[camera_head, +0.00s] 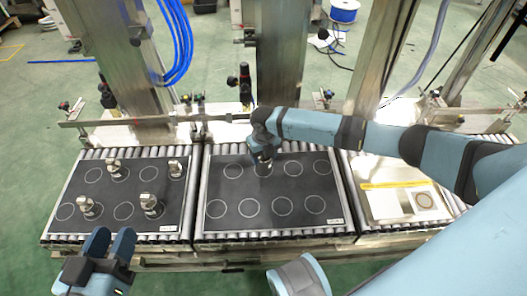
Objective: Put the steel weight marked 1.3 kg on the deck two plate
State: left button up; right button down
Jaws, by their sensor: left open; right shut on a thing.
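My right gripper (263,150) reaches in from the right and is shut on a steel weight (264,169). It holds the weight over the back row of the middle dark plate (275,225); I cannot tell whether the weight touches the plate. Several steel weights, one of them the front right weight (151,205), stand on the left dark plate (105,222). Their markings are too small to read, and the gripper hides the top of the held weight. My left gripper (111,240) is open and empty, in front of the left plate's front edge.
Both dark plates have white circles and lie on rollers. A pale panel (385,207) with a yellow strip and a ringed square (425,201) lies to the right. Metal posts, one at the middle (281,50), rise behind. The middle plate's front row is clear.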

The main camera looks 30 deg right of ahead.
jog(key=shift+w+f, duration=0.1)
jog(key=shift+f, duration=0.45)
pick_arm(q)
jog(key=shift+w, duration=0.15)
pick_arm(e)
jog(key=shift+r, duration=0.1)
jog(key=c, duration=0.7)
grip_release()
jog(key=shift+f, duration=0.3)
jog(key=o, duration=0.4)
notch_tip(320, 180, up, 12)
jog(key=p, duration=0.4)
jog(key=shift+r+p, duration=0.2)
jog(key=shift+p, duration=0.2)
pick_arm(q)
jog(key=r, duration=0.2)
jog(key=r+t, duration=0.1)
jog(key=r, duration=0.1)
jog(key=r+t, duration=0.1)
jog(key=shift+s+a+r+n, duration=0.15)
jog(key=shift+s+r+n, duration=0.15)
jog(key=shift+r+n, duration=0.1)
